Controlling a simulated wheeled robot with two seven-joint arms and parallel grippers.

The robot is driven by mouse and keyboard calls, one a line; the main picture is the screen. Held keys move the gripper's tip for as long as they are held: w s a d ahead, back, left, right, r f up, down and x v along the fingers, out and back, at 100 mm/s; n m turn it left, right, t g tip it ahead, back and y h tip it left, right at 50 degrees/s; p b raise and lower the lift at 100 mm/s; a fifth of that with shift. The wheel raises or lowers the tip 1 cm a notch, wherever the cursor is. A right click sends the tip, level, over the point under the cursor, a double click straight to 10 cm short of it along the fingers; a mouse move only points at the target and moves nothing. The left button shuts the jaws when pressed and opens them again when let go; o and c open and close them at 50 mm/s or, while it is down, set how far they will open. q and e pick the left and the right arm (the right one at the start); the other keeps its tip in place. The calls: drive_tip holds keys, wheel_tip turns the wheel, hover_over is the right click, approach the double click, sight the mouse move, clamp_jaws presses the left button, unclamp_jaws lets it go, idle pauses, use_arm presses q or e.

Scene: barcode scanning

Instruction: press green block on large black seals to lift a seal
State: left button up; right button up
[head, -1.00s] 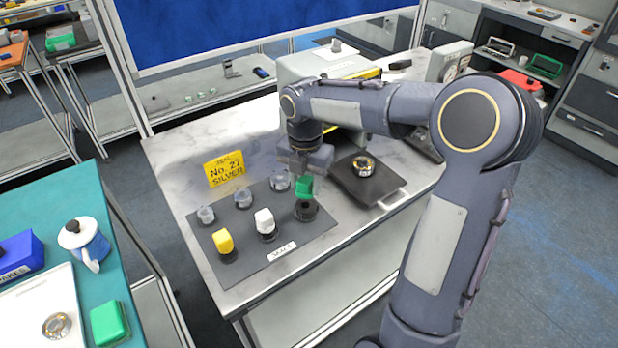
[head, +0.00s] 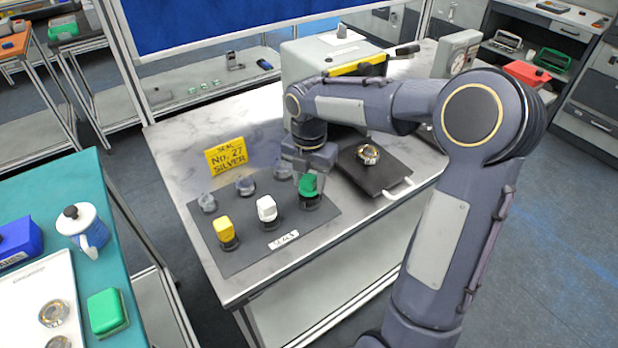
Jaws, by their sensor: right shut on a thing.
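The green block (head: 308,185) is upright at the right end of the front row on the dark mat (head: 262,247). My right gripper (head: 308,172) is shut on its upper part from above. The large black seals (head: 311,203) are directly under the block, and the block's lower end appears to meet them. The exact contact is too small to tell. A white block (head: 266,208) and a yellow block (head: 223,229) stand on dark round pieces to the left. My left gripper is out of view.
Several grey cups (head: 245,185) form the back row, partly behind my gripper. A yellow sign (head: 226,156) reads "SEAL No. 27 SILVER". A dark tray (head: 385,182) right of the mat holds a metal ring part (head: 368,154). A grey machine (head: 300,75) stands behind.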

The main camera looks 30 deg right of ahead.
drive_tip(key=shift+s+f+b, duration=0.1)
drive_tip(key=shift+f+b, duration=0.3)
drive_tip(key=shift+f, duration=0.45)
idle(1.8)
drive_tip(key=shift+r+p, duration=3.3)
drive_tip(key=shift+r, duration=0.35)
